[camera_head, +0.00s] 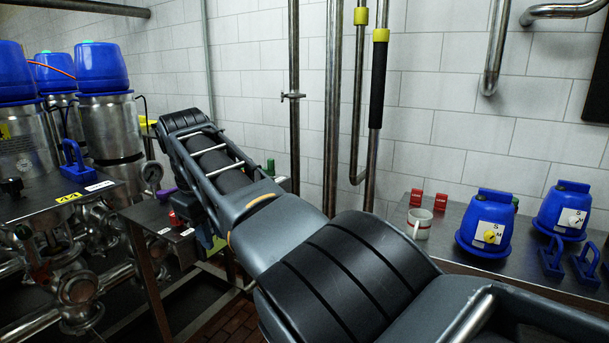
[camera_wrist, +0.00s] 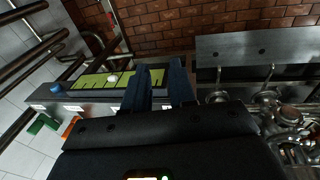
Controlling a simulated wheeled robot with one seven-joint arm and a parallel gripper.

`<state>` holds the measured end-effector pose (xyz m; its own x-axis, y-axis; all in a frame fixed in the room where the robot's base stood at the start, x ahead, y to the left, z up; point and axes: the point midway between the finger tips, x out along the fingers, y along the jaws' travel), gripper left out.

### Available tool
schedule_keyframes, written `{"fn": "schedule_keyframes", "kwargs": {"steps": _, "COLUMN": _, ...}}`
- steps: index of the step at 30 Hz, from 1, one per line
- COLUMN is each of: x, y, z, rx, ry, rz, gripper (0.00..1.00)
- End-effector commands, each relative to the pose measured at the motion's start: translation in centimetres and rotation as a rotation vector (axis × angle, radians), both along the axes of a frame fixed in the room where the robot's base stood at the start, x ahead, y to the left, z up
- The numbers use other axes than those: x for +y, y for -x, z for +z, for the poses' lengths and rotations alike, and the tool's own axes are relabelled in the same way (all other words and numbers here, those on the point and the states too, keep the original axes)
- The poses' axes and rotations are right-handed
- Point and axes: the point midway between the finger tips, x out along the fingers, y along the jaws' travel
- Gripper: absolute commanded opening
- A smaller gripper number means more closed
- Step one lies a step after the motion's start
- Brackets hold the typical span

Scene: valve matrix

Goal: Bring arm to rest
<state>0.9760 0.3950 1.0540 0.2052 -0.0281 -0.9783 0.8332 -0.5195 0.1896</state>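My arm stretches across the middle of the head view, from the lower right up to the upper left, then bends down. My gripper is mostly hidden behind the arm links there. In the wrist view my gripper (camera_wrist: 160,82) shows two dark fingers with a narrow gap between them. Nothing is seen held in the gap. A yellow-green marked strip (camera_wrist: 95,82) lies behind the fingers, and I cannot tell whether they touch it.
Blue-topped valves (camera_head: 103,68) and a steel frame with pipes stand on the left. Vertical pipes (camera_head: 333,120) run up the tiled wall behind my arm. The right table (camera_head: 455,222) bears a mug (camera_head: 419,224), blue valve heads (camera_head: 485,222) and blue clamps (camera_head: 551,257).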

Motion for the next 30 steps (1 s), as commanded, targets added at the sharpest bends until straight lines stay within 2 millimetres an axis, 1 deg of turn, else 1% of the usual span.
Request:
{"fn": "schedule_keyframes", "kwargs": {"steps": 1, "x": -0.2, "y": 0.1, "z": -1.7, "rx": -0.001, "ry": -0.010, "rz": -0.001, "gripper": 0.25}}
{"fn": "schedule_keyframes", "kwargs": {"steps": 5, "x": -0.5, "y": 0.4, "z": -5.9, "rx": -0.017, "ry": -0.050, "rz": -0.006, "gripper": 0.25}}
{"fn": "schedule_keyframes", "kwargs": {"steps": 8, "x": -0.9, "y": 1.1, "z": -10.3, "rx": -0.032, "ry": -0.095, "rz": -0.014, "gripper": 0.25}}
{"fn": "schedule_keyframes", "kwargs": {"steps": 9, "x": -1.2, "y": 1.4, "z": -12.2, "rx": -0.040, "ry": -0.117, "rz": -0.019, "gripper": 0.25}}
{"fn": "schedule_keyframes", "kwargs": {"steps": 11, "x": -1.7, "y": 2.1, "z": -15.0, "rx": -0.056, "ry": -0.152, "rz": -0.030, "gripper": 0.25}}
{"fn": "schedule_keyframes", "kwargs": {"steps": 12, "x": -2.0, "y": 2.6, "z": -16.8, "rx": -0.066, "ry": -0.175, "rz": -0.038, "gripper": 0.25}}
{"fn": "schedule_keyframes", "kwargs": {"steps": 14, "x": -2.6, "y": 3.5, "z": -19.3, "rx": -0.080, "ry": -0.210, "rz": -0.053, "gripper": 0.25}}
{"fn": "schedule_keyframes", "kwargs": {"steps": 15, "x": -3.1, "y": 4.2, "z": -20.9, "rx": -0.090, "ry": -0.233, "rz": -0.063, "gripper": 0.25}}
{"fn": "schedule_keyframes", "kwargs": {"steps": 18, "x": -4.4, "y": 6.0, "z": -24.6, "rx": -0.115, "ry": -0.293, "rz": -0.094, "gripper": 0.25}}
{"fn": "schedule_keyframes", "kwargs": {"steps": 20, "x": -5.3, "y": 7.3, "z": -26.6, "rx": -0.132, "ry": -0.327, "rz": -0.116, "gripper": 0.25}}
{"fn": "schedule_keyframes", "kwargs": {"steps": 21, "x": -5.9, "y": 8.2, "z": -27.9, "rx": -0.142, "ry": -0.349, "rz": -0.130, "gripper": 0.25}}
{"fn": "schedule_keyframes", "kwargs": {"steps": 23, "x": -6.9, "y": 9.6, "z": -29.6, "rx": -0.161, "ry": -0.382, "rz": -0.153, "gripper": 0.25}}
{"fn": "schedule_keyframes", "kwargs": {"steps": 27, "x": -9.5, "y": 13.1, "z": -33.0, "rx": -0.204, "ry": -0.456, "rz": -0.216, "gripper": 0.25}}
{"fn": "schedule_keyframes", "kwargs": {"steps": 29, "x": -10.6, "y": 14.8, "z": -34.1, "rx": -0.226, "ry": -0.486, "rz": -0.244, "gripper": 0.25}}
{"fn": "schedule_keyframes", "kwargs": {"steps": 30, "x": -11.5, "y": 15.9, "z": -34.8, "rx": -0.241, "ry": -0.506, "rz": -0.265, "gripper": 0.25}}
